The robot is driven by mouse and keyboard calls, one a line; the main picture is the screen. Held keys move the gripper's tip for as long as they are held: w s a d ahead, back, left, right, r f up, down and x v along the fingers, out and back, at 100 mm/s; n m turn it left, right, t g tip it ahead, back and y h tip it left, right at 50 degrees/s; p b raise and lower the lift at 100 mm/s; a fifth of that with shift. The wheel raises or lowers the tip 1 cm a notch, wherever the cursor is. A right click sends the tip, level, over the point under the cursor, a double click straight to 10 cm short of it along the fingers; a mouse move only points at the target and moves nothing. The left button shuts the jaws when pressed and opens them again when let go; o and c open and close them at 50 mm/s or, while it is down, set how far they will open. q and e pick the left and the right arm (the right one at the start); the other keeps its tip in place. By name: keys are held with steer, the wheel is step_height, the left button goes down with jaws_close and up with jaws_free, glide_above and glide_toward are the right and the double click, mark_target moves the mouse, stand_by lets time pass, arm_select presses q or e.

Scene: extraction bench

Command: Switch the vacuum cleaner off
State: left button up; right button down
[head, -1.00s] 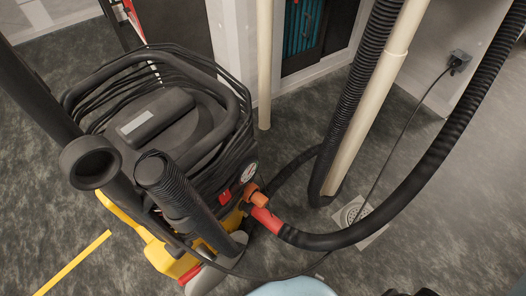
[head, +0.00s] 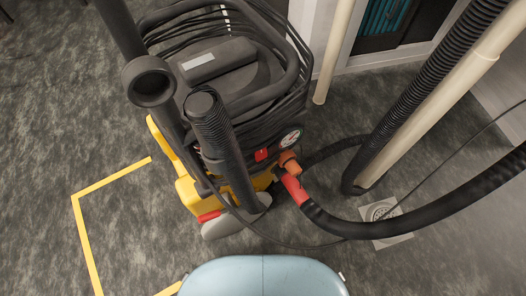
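The vacuum cleaner (head: 228,70) stands on the grey floor in the upper middle of the head view. It has a black top wrapped in cable and a yellow lower body (head: 186,190). On its front are a red switch (head: 261,154) and a round white gauge (head: 290,138). I cannot tell the switch's position. An orange and red coupling (head: 293,187) joins a black hose to its front. A ribbed black hose (head: 213,125) and a tube with a round open end (head: 150,80) stand in front of it. Neither of my grippers is in view.
A black hose (head: 420,215) curves to the right past a floor drain (head: 382,215). Pale pipes (head: 430,112) rise on the right, and a thin cable runs there. Yellow tape (head: 82,235) marks the floor at left, where the floor is open.

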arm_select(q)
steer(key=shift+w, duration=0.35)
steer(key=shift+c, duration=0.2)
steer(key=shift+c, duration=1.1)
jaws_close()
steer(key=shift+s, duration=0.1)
